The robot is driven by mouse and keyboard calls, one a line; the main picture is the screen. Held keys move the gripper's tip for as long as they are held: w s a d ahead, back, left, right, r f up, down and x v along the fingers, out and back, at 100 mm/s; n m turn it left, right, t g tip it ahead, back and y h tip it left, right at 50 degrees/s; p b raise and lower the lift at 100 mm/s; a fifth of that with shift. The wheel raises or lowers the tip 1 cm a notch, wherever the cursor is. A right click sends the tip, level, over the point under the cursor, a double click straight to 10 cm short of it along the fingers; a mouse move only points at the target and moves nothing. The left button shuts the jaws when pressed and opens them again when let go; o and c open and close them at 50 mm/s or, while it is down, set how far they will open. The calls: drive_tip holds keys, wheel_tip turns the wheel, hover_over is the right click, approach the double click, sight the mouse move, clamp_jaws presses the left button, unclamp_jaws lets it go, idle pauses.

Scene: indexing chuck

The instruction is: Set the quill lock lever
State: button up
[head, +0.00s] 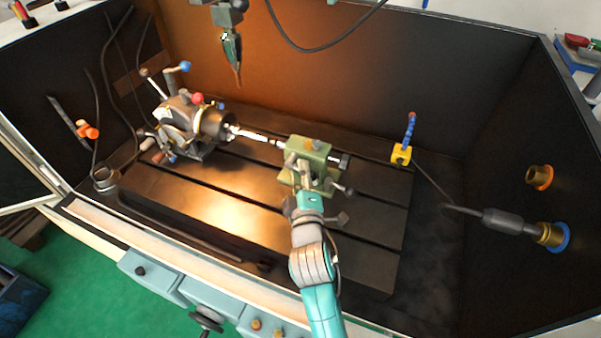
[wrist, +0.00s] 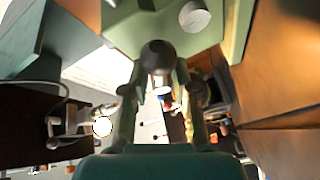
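The green tailstock (head: 312,158) stands on the slotted bed in the head view, and its green body (wrist: 165,28) fills the top of the wrist view. A dark ball knob (wrist: 158,57), apparently the end of a lever on the tailstock, lies between my fingertips. My gripper (head: 304,178) is at the tailstock's front side; in the wrist view its fingers (wrist: 160,72) stand apart on either side of the knob. I cannot make out firm contact. The lever's shaft is hidden. Another dark-knobbed handle (head: 343,188) sticks out at the tailstock's lower right.
The indexing head with its chuck (head: 213,124) stands to the left, with a bright workpiece (head: 255,135) reaching toward the tailstock. A tool head (head: 231,48) hangs above. A yellow base with a blue hose (head: 401,154) stands right of the tailstock. The front bed is clear.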

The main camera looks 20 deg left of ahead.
clamp_jaws()
drive_tip(key=shift+f, duration=0.1)
drive_tip(key=shift+f+m+t, duration=0.15)
drive_tip(key=shift+m+t, duration=0.15)
drive_tip(key=shift+m, duration=0.4)
drive_tip(key=shift+o, duration=2)
unclamp_jaws()
drive_tip(key=v, duration=1.2)
drive_tip(key=shift+f, duration=0.15)
